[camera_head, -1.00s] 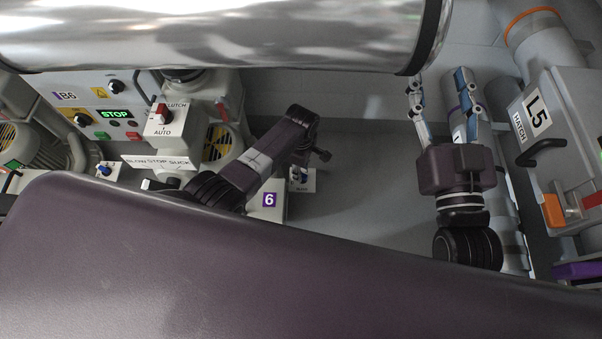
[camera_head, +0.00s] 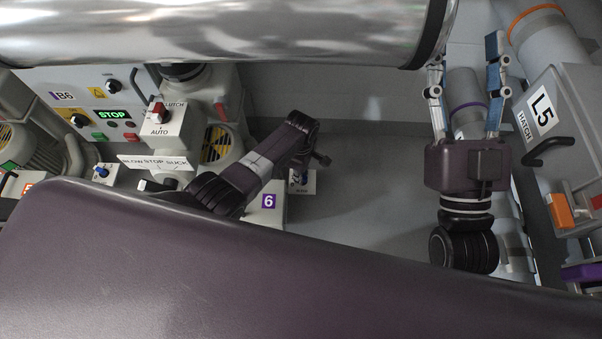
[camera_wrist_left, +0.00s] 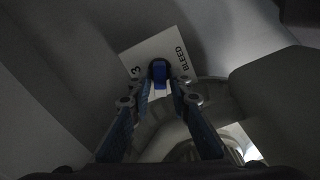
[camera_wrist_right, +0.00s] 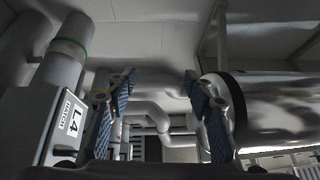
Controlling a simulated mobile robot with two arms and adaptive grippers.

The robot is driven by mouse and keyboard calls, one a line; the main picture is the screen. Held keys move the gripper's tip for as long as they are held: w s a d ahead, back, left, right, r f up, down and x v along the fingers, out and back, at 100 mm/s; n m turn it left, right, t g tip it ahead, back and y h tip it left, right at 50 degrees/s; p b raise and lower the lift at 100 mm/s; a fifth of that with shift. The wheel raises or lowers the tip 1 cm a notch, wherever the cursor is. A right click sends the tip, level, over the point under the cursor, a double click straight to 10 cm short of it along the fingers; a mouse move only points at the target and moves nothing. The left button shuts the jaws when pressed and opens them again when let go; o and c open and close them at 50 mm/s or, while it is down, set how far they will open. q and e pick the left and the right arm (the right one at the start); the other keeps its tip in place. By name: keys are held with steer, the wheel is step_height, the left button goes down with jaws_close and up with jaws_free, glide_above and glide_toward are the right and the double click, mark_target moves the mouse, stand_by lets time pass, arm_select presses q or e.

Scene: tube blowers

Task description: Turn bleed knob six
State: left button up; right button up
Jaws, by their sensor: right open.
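The blue bleed knob (camera_wrist_left: 159,74) sits on a white plate (camera_wrist_left: 145,55) marked BLEED in the left wrist view. The number on that plate is partly hidden and looks like a 3. My left gripper (camera_wrist_left: 160,88) has its two fingertips on either side of the knob; I cannot tell whether they touch it. The left gripper's fingers are hidden there behind my arm. My right gripper (camera_head: 465,65) is open and empty at the right; it also shows in the right wrist view (camera_wrist_right: 157,85).
The B6 panel (camera_head: 60,80) with the STOP display (camera_head: 113,114) and clutch box (camera_head: 170,135) stands at left. A large shiny pipe (camera_head: 220,30) crosses the top. The L5 hatch unit (camera_head: 565,150) is close on the right. Floor (camera_head: 370,180) lies open between the arms.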

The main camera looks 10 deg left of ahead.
arm_select(q)
jaws_close()
